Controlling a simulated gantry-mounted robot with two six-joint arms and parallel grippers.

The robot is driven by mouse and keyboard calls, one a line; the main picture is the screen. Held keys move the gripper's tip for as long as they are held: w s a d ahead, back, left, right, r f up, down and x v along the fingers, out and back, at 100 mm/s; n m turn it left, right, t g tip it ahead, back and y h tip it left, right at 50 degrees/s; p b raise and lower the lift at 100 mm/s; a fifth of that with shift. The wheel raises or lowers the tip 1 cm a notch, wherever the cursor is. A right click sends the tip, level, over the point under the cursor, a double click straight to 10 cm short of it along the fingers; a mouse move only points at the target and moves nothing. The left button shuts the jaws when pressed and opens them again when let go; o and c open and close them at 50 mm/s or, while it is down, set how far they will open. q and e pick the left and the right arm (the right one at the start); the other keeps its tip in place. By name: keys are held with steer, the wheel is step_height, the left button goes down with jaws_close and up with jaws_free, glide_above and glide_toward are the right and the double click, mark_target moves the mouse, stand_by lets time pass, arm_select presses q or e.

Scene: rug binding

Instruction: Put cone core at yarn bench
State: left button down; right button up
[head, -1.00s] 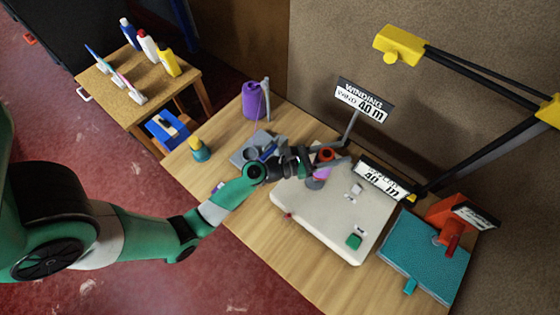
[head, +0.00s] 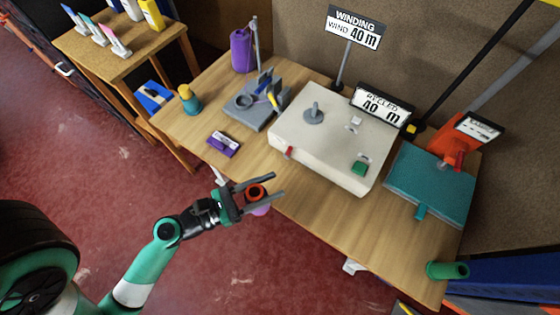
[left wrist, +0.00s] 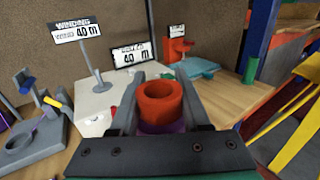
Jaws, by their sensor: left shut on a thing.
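My left gripper (head: 272,191) is shut on the cone core, an orange-red hollow ring with purple yarn around its lower part. The cone core (head: 255,191) sits between the fingers, in front of the bench's front edge and above the floor. The wooden yarn bench (head: 330,215) lies beyond the gripper. The right gripper is not in view.
On the bench are a cream winding machine (head: 335,150) with a bare grey spindle (head: 313,113), a grey stand (head: 252,110), a purple yarn cone (head: 241,50), a small purple box (head: 222,144), a teal mat (head: 430,185) and a green tube (head: 447,270). The front-right bench top is clear.

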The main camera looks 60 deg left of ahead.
arm_select(q)
steer(key=w+a+f+b, duration=0.3)
steer(key=w+f+b, duration=0.7)
steer(key=w+f, duration=0.3)
steer(key=shift+w+a+f, duration=0.25)
steer(key=shift+w, duration=0.05)
steer(key=shift+c, duration=1.8)
jaws_free()
steer(key=shift+r, duration=0.1)
steer(key=s+a+p, duration=0.1)
steer(key=s, duration=1.1)
steer(key=shift+a+r, duration=0.15)
steer(key=shift+a, duration=0.2)
